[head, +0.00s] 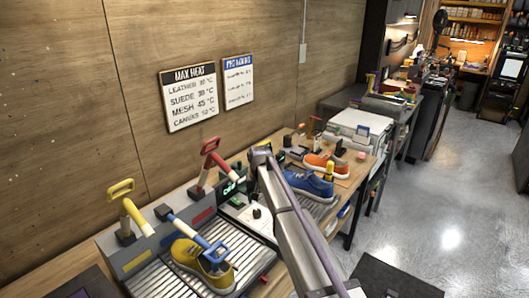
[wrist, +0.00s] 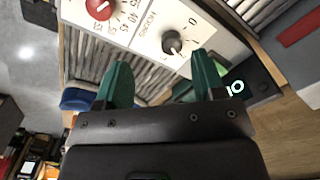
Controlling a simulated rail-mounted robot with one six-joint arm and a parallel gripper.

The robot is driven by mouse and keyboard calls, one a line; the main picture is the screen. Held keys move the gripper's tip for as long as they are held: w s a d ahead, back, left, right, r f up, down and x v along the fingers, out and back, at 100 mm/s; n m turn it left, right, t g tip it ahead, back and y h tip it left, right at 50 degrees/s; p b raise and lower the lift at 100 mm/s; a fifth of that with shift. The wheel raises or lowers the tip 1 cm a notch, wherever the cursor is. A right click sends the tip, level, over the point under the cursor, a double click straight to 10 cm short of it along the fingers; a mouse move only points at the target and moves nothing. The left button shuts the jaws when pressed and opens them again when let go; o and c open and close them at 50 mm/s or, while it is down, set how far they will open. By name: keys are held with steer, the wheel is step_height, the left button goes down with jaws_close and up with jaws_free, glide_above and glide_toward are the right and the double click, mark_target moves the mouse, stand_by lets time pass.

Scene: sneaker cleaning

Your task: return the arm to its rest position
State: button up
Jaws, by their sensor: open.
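My arm (head: 295,225) reaches from the bottom of the head view up over the bench, ending near the middle. My gripper's fingers cannot be made out there. In the wrist view my gripper (wrist: 162,60) has two green fingers spread apart with nothing between them. Beyond the fingers is a white control panel (wrist: 205,18) with a black knob (wrist: 172,42) and a red knob (wrist: 98,8). The fingers appear apart from the black knob; the exact distance is unclear.
A yellow sneaker (head: 187,262) sits on a slatted rack left of my arm. A blue sneaker (head: 312,187) and an orange sneaker (head: 320,168) are to its right. Floor at right (head: 440,190) is clear.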

steer(key=s+d, duration=1.1)
steer(key=s, duration=0.5)
steer(key=s+d+m, duration=0.1)
steer(key=s+d, duration=1)
steer(key=s, duration=0.5)
steer(key=shift+s+d, duration=0.2)
steer(key=shift+s, duration=0.2)
